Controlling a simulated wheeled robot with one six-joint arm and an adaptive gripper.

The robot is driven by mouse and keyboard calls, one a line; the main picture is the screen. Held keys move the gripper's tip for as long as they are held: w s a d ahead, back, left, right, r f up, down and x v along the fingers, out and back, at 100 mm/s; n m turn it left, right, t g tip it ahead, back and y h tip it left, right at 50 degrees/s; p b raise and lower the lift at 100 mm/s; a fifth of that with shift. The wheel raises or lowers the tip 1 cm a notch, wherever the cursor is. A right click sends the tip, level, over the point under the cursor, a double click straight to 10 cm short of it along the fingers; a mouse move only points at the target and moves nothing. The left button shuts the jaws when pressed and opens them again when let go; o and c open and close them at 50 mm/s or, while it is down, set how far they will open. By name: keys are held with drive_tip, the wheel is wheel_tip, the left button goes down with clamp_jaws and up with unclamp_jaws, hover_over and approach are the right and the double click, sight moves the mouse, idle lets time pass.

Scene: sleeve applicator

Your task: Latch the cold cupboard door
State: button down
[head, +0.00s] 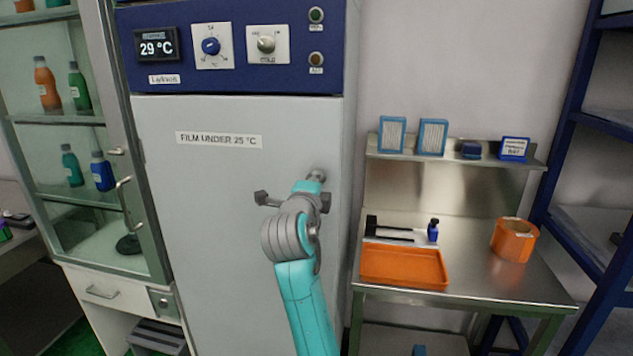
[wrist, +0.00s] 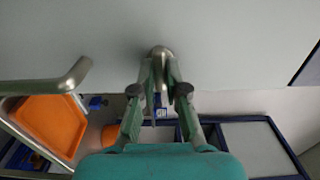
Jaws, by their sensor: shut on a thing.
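The cold cupboard door (head: 200,220) is a pale grey panel labelled "FILM UNDER 25 °C". It looks flush under the blue control panel (head: 285,50); I cannot tell whether it is latched. A round metal latch knob (head: 317,174) sits near its right edge, and the knob also shows in the wrist view (wrist: 161,51). My gripper (head: 313,184) is at the knob, its fingers shut on it in the wrist view (wrist: 160,78). A metal bar handle (wrist: 45,86) stands out from the door left of the fingers there. My arm hides part of the door in the head view.
The display (head: 156,44) reads 29 °C. A glass-fronted cabinet (head: 125,200) stands close at left, and blue shelving (head: 580,110) at far right.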

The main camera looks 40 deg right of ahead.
idle(0.5)
drive_tip(key=c, duration=1.2)
unclamp_jaws()
drive_tip(key=shift+a, duration=0.1)
drive_tip(key=v, duration=1.1)
drive_tip(key=shift+s+a, duration=0.25)
drive_tip(key=shift+s, duration=0.1)
